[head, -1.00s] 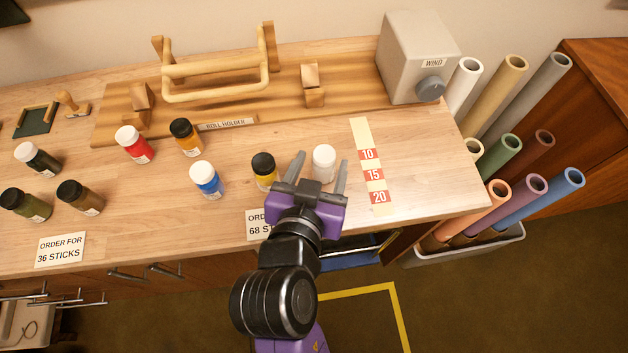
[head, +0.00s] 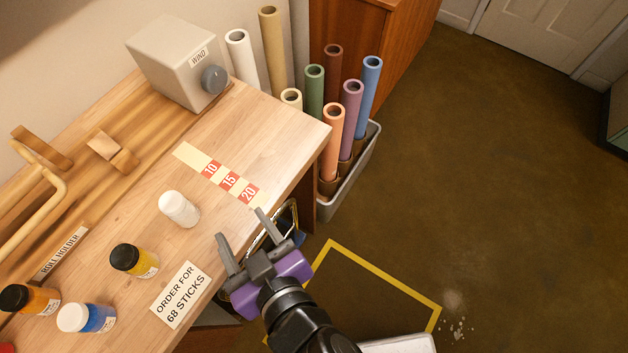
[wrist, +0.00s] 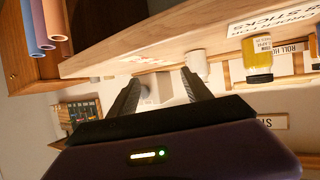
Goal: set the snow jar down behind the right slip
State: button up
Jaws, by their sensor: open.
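The white snow jar (head: 178,209) stands upright on the table, behind and to the right of the right slip (head: 181,294), which reads "order for 68 sticks". In the wrist view the jar (wrist: 197,66) and slip (wrist: 275,22) also show. A yellow jar with a black cap (head: 134,260) stands behind the slip, to the left of the white jar. My gripper (head: 240,226) is open and empty at the table's front edge, clear of the white jar.
A strip marked 10, 15, 20 (head: 190,157) lies right of the white jar. The grey wind box (head: 170,62) and roll holder (head: 85,175) stand at the back. Blue (head: 97,318) and orange (head: 40,300) jars are left. A bin (head: 345,190) of paper rolls stands beyond the table's right end.

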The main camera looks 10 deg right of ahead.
jog(key=s+d+f, duration=0.1)
jog(key=d+f, duration=0.1)
jog(key=d, duration=0.4)
jog(key=s+d+f, duration=0.2)
jog(key=d, duration=0.4)
jog(key=s+d+r+m+t+h, duration=0.1)
jog(key=s+d+r+m+h, duration=0.1)
jog(key=s+d, duration=0.4)
jog(key=s+d+r+m+t+h, duration=0.2)
jog(key=s+d+r+m+h, duration=0.1)
jog(key=s+d, duration=0.4)
jog(key=d+h, duration=0.1)
jog(key=d, duration=0.2)
jog(key=shift+s+d+r+m, duration=0.15)
jog(key=shift+d+r+m, duration=0.15)
jog(key=shift+d+m, duration=0.1)
